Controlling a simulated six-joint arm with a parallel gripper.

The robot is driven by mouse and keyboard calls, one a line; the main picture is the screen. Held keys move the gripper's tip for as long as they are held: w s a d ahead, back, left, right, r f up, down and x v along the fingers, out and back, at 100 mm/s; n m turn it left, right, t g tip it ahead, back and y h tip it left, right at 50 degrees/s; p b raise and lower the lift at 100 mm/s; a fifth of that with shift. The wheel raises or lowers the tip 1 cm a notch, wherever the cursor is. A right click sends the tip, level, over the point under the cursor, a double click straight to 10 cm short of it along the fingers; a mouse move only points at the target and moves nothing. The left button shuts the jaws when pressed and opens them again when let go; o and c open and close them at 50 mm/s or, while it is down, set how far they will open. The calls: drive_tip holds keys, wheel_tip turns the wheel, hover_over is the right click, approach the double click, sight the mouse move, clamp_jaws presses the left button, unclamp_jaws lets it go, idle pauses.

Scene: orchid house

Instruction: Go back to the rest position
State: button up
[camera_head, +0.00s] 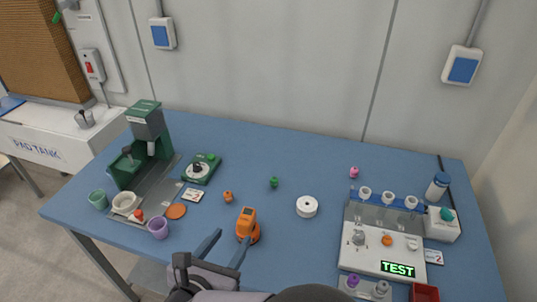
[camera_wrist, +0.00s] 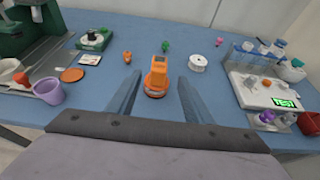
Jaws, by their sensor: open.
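My gripper (camera_head: 226,247) is at the front edge of the blue table (camera_head: 330,150) in the head view. Its two fingers are spread apart with nothing between the tips. In the wrist view my gripper (camera_wrist: 158,98) points forward over the table. An orange device (camera_head: 248,224) with a dark top panel stands just beyond the fingertips. It also shows in the wrist view (camera_wrist: 157,76), ahead of and between the fingers, apart from them.
A green machine (camera_head: 148,130) with several cups stands at left. A white station (camera_head: 395,245) with a TEST display stands at right. A white roll (camera_head: 307,207), a small green item (camera_head: 274,182) and a small orange item (camera_head: 228,197) stand mid-table. The back middle is clear.

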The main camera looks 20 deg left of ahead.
drive_tip(key=w+d+f+m+g+h+p, duration=0.1)
drive_tip(key=w+d+m+g+h, duration=0.3)
drive_tip(key=d, duration=0.6)
drive_tip(key=w+d+f+m+g+h+p, duration=0.1)
drive_tip(key=d+m+g+h, duration=0.1)
drive_tip(key=d+m, duration=0.6)
drive_tip(key=s+d+m+g+y+p, duration=0.1)
drive_tip(key=s+d+m+g+y, duration=0.2)
drive_tip(key=d+m, duration=0.5)
drive_tip(key=s+d+m+g+y+p, duration=0.2)
drive_tip(key=d+m, duration=0.7)
drive_tip(key=m, duration=0.7)
drive_tip(key=s+g+y, duration=0.1)
drive_tip(key=s+g, duration=0.1)
drive_tip(key=s, duration=0.1)
drive_tip(key=shift+f, duration=0.3)
